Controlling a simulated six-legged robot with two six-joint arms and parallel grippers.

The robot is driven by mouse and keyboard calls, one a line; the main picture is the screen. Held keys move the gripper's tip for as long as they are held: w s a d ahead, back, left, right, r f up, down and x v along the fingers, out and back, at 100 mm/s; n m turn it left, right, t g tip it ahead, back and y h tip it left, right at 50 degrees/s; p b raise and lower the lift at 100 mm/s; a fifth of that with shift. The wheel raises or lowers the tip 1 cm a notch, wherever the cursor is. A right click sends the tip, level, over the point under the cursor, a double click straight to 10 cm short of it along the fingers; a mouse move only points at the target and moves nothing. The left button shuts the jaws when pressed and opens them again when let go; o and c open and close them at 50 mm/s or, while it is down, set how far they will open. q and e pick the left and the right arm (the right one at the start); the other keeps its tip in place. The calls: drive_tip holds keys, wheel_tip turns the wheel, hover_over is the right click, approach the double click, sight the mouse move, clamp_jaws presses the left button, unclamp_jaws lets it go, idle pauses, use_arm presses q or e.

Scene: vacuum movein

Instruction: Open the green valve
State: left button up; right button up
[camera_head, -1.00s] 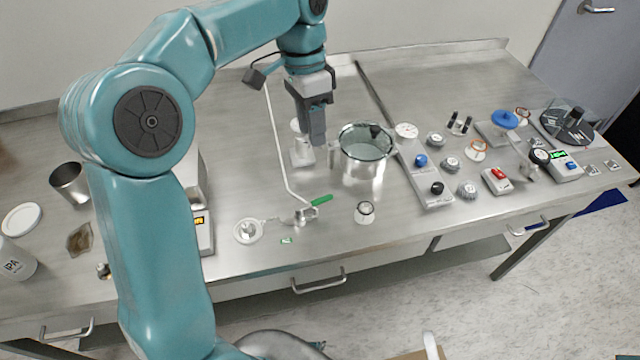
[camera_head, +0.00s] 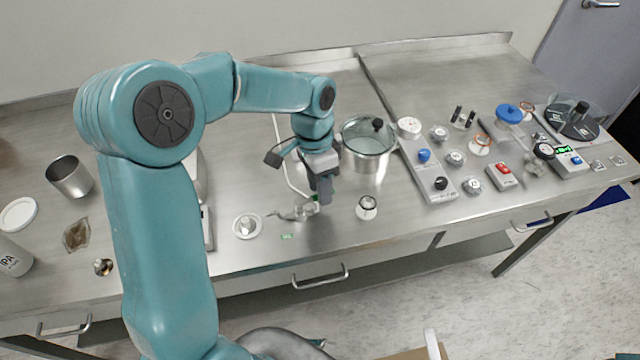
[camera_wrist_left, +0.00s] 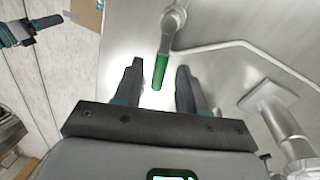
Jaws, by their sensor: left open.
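The green valve handle (camera_wrist_left: 161,70) shows in the left wrist view, pointing down between the two fingers of my left gripper (camera_wrist_left: 158,85). The fingers are open, with a gap on each side of the handle. The metal valve body (camera_wrist_left: 173,20) is just above it, joined to a thin pipe (camera_wrist_left: 235,45). In the head view my left gripper (camera_head: 325,195) points down over the valve (camera_head: 298,212), and only a bit of green (camera_head: 315,198) shows beside it. My right gripper is not in view.
A glass-lidded pot (camera_head: 367,160) stands just behind and right of my gripper. A small round-topped item (camera_head: 366,208) stands close on the right. A white flanged fitting (camera_head: 247,227) lies to the left. A panel with knobs (camera_head: 430,180) is farther right.

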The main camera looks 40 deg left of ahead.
use_arm(q)
clamp_jaws()
drive_tip(key=shift+s+d+m, duration=0.1)
drive_tip(key=shift+d+m, duration=0.15)
drive_tip(key=shift+m, duration=0.25)
drive_tip(key=shift+s+d+m, duration=0.15)
drive_tip(key=shift+d+m, duration=0.05)
drive_tip(key=shift+m, duration=0.6)
unclamp_jaws()
drive_tip(key=shift+r, duration=0.1)
wheel_tip(320, 180, up, 16)
drive_tip(key=w+a+p, duration=0.1)
drive_tip(key=w+a, duration=0.1)
drive_tip(key=shift+a+p, duration=0.15)
drive_tip(key=shift+p, duration=0.2)
